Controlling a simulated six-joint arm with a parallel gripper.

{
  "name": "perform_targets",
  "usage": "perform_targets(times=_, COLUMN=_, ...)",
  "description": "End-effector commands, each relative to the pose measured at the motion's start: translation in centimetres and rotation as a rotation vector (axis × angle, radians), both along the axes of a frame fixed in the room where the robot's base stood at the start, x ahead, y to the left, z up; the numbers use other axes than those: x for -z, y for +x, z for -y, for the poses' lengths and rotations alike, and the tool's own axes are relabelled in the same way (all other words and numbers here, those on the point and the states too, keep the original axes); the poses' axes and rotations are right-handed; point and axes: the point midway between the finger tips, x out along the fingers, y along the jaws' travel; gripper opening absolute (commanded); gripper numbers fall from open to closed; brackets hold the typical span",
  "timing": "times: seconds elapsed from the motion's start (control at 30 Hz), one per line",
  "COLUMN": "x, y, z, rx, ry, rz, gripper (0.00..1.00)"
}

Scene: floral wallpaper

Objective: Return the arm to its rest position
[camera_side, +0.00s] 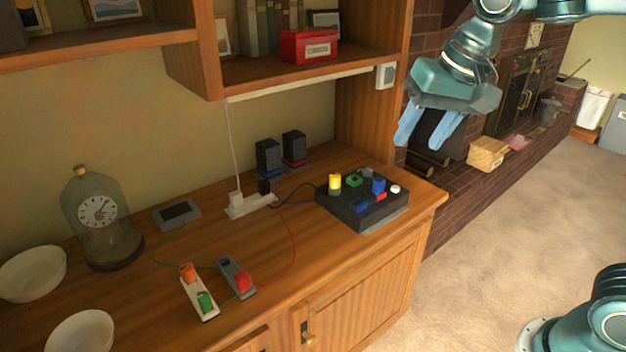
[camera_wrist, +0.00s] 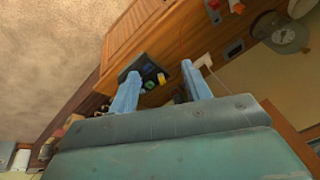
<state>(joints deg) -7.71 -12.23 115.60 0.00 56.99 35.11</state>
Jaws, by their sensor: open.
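My gripper (camera_side: 429,128) is at the upper right of the side view, raised above and to the right of the cabinet's end. Its two blue fingers are spread apart with nothing between them. In the wrist view the fingers (camera_wrist: 160,92) also stand apart and empty. A black control box (camera_side: 362,208) with coloured knobs and buttons sits on the cabinet top (camera_side: 330,250), below and left of my gripper. The box also shows in the wrist view (camera_wrist: 127,69), beyond the fingers. My gripper touches nothing that I can see.
A wooden shelf (camera_side: 290,72) with a red box (camera_side: 308,47) overhangs the cabinet. A glass-domed clock (camera_side: 103,222), bowls (camera_side: 33,272), small speakers (camera_side: 268,157) and switch blocks (camera_side: 199,292) stand on the top. A brick fireplace (camera_side: 470,190) is behind my gripper. Carpet (camera_side: 500,240) is clear at right.

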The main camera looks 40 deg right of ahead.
Motion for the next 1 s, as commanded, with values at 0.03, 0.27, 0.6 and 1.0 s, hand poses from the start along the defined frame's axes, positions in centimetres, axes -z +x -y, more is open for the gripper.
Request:
perform_targets(times=0.03, x=-0.1, y=-1.2, z=0.5, rx=-0.025, ry=-0.012, rz=0.015, gripper=0.48)
perform_targets(times=0.27, x=0.7, y=-6.2, z=2.3, rx=-0.163, ry=-0.078, rz=0.068, gripper=0.48)
perform_targets(times=0.6, x=3.3, y=-12.6, z=4.0, rx=-0.352, ry=-0.189, rz=0.137, gripper=0.48)
perform_targets(times=1.0, x=4.8, y=-14.8, z=4.4, rx=-0.428, ry=-0.238, rz=0.160, gripper=0.48)
